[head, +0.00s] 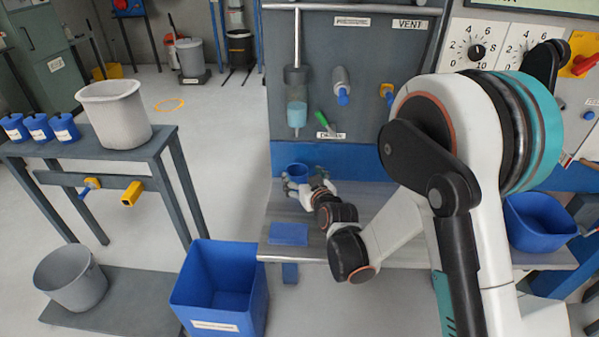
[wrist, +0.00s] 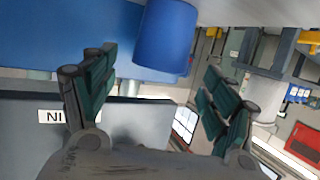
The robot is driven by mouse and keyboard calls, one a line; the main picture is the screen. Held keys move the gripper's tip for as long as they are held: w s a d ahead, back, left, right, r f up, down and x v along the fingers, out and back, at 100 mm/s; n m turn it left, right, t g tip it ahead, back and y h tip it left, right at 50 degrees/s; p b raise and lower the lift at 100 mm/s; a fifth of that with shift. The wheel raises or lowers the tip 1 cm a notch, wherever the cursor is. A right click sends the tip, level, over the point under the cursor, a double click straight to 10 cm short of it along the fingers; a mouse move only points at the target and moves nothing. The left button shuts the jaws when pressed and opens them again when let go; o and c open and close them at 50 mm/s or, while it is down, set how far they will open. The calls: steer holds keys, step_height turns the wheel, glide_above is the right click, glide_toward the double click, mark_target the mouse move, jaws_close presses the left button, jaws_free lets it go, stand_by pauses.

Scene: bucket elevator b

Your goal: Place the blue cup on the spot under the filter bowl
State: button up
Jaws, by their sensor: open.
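The blue cup (head: 297,172) stands at the back of the metal bench, below the filter bowl (head: 297,113), a clear bowl with light blue liquid on the grey panel. My gripper (head: 307,184) is at the cup, on its near side. In the wrist view my gripper (wrist: 155,82) has its two dark fingers wide apart, and the cup (wrist: 166,36) shows beyond and between them, with a gap to each finger. The cup's base is cut off there. The spot itself cannot be made out; the cup and gripper may cover it.
A flat blue pad (head: 288,234) lies at the bench's front left. A blue bin (head: 219,287) stands on the floor before it. A blue tub (head: 540,220) is at the right. The panel's green-handled valve (head: 323,121) is above the bench. A side table (head: 165,143) holds cups and a bucket.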

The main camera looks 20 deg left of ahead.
steer(key=v, duration=0.8)
